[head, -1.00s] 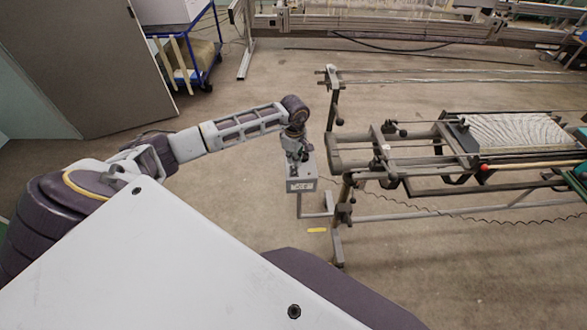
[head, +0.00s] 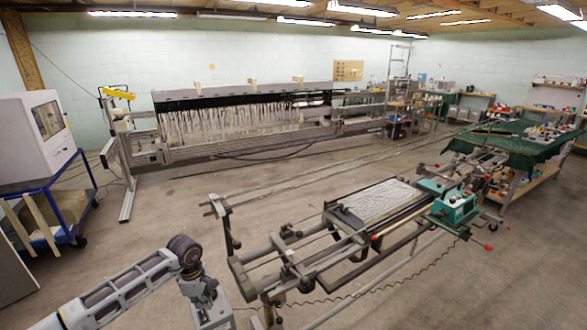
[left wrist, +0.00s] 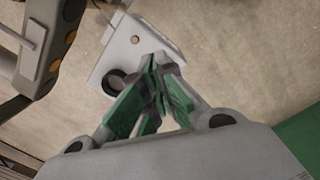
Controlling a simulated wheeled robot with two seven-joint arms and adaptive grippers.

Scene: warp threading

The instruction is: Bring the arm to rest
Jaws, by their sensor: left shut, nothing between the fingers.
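My left arm comes in at the bottom left of the head view, with its left gripper (head: 203,294) pointing down over a small grey box (head: 216,317). In the left wrist view the green-padded fingers of the left gripper (left wrist: 160,62) are together at the tips with nothing between them. The grey box (left wrist: 112,52) lies just beyond the fingertips in that view. I cannot tell whether the fingers touch it. My right gripper is not in view.
A metal warp-threading frame (head: 292,262) stands right of the gripper, with a teal device (head: 452,207) on it. A large loom (head: 240,125) is behind. A blue cart (head: 55,205) stands at left. Open floor (head: 160,215) lies between.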

